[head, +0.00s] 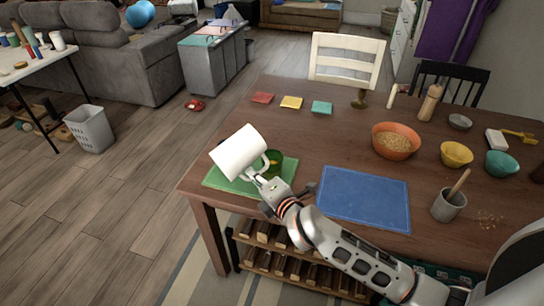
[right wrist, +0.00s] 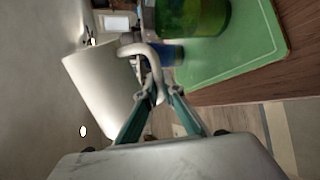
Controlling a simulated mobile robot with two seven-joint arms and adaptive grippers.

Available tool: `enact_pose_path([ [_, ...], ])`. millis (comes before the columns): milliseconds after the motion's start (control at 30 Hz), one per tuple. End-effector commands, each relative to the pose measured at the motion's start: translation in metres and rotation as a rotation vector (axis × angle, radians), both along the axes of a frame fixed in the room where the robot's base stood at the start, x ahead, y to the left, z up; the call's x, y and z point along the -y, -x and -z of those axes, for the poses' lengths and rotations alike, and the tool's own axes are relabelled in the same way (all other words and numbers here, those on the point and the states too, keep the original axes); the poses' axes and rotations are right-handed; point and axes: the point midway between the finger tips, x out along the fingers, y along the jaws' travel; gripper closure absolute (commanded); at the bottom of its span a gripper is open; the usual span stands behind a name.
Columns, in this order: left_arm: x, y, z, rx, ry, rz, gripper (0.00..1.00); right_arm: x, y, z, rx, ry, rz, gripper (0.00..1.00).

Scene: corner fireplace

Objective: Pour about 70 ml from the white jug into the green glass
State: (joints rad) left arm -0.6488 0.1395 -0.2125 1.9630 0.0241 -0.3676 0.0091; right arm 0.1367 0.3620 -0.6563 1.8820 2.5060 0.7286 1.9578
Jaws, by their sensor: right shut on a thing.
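The white jug (head: 237,152) is held tilted over the left part of the green mat (head: 226,181), near the table's left edge. My right gripper (head: 263,183) is shut on the jug's handle. The right wrist view shows the handle between the fingertips (right wrist: 155,97) and the jug body (right wrist: 100,88) to the left. The green glass (head: 273,160) stands on the mat just right of the jug, partly hidden by the jug and gripper. It also shows in the right wrist view (right wrist: 195,18), cut off at the top. No stream of liquid is visible. My left gripper is out of view.
A blue mat (head: 363,197) lies right of the green one. An orange bowl (head: 396,141), a yellow bowl (head: 456,154) and a grey cup (head: 446,206) with a stick in it stand further right. Small red, yellow and teal squares lie behind. The table centre is clear.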

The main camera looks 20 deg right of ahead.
Motion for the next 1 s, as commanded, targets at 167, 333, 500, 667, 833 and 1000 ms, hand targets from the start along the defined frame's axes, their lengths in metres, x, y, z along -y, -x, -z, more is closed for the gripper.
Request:
enact_pose_path([
  [167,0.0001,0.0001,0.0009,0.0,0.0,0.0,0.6,0.0043,-0.0019,0.0057,0.035,0.105,-0.001,1.0],
  [333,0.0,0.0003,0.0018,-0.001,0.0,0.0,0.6,0.0069,-0.0031,0.0083,0.052,0.157,0.001,1.0],
  [500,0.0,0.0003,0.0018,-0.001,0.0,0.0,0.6,0.0069,-0.003,0.0082,0.052,0.158,0.0,1.0],
  [667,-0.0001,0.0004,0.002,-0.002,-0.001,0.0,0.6,0.0069,-0.0029,0.0081,0.052,0.157,0.001,1.0],
  [833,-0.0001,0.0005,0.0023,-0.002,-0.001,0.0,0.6,0.0068,-0.0029,0.0082,0.052,0.156,0.0,1.0],
  [1000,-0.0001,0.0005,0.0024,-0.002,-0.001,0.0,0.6,0.0068,-0.0029,0.0082,0.052,0.156,0.0,1.0],
])
